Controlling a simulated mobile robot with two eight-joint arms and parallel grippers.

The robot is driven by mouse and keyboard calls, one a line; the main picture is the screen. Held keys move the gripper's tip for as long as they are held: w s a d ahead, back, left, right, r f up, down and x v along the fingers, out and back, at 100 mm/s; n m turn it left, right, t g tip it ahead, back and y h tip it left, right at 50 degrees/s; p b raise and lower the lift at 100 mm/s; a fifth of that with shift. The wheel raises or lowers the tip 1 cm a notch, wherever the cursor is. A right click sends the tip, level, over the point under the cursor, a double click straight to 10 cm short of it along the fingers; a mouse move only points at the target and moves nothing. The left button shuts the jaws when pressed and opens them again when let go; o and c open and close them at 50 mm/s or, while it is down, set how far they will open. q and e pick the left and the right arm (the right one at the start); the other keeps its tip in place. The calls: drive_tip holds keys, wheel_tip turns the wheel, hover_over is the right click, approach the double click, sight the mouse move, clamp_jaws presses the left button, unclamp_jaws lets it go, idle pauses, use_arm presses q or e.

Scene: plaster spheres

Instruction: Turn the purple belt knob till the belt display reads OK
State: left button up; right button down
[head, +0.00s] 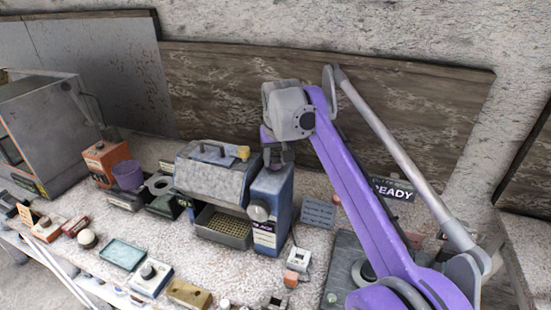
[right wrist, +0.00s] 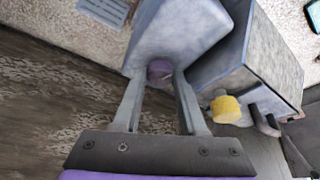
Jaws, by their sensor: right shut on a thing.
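The purple belt knob (right wrist: 160,70) sits on the grey-blue machine housing, between my fingertips in the right wrist view. My right gripper (right wrist: 160,82) is shut on it; the head view shows this gripper (head: 278,160) pointing down at the top of the blue housing (head: 271,190), where it hides the knob. The belt display (head: 264,228) is a small dark panel on the housing's front. Its pale word looks like "SLACK", though it is small and hard to read. My left gripper is not in view.
A grey hooded machine (head: 213,172) with a yellow knob (head: 243,152) adjoins the housing on the left. An orange box (head: 108,160) and purple cup (head: 128,175) stand farther left. A "READY" sign (head: 394,189) is behind my right arm. Small items crowd the front bench.

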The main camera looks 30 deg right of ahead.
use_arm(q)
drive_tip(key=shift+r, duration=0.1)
use_arm(e)
drive_tip(key=m+h+p, duration=0.1)
drive_tip(key=m, duration=0.1)
drive_tip(key=m+g+p, duration=0.1)
drive_tip(key=m, duration=0.2)
drive_tip(key=shift+w+a+r+h, duration=0.15)
drive_tip(key=shift+w+h, duration=0.05)
drive_tip(key=shift+h, duration=0.2)
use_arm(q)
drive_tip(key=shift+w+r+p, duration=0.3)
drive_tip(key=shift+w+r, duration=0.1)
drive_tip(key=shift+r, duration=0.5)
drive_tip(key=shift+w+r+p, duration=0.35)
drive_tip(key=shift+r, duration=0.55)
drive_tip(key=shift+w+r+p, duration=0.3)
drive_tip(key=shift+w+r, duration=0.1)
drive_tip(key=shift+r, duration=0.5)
use_arm(e)
drive_tip(key=shift+m+g+h, duration=0.3)
drive_tip(key=shift+m+g, duration=0.3)
drive_tip(key=shift+m, duration=1.2)
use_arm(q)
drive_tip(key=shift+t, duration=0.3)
use_arm(e)
drive_tip(key=shift+c, duration=2.2)
unclamp_jaws()
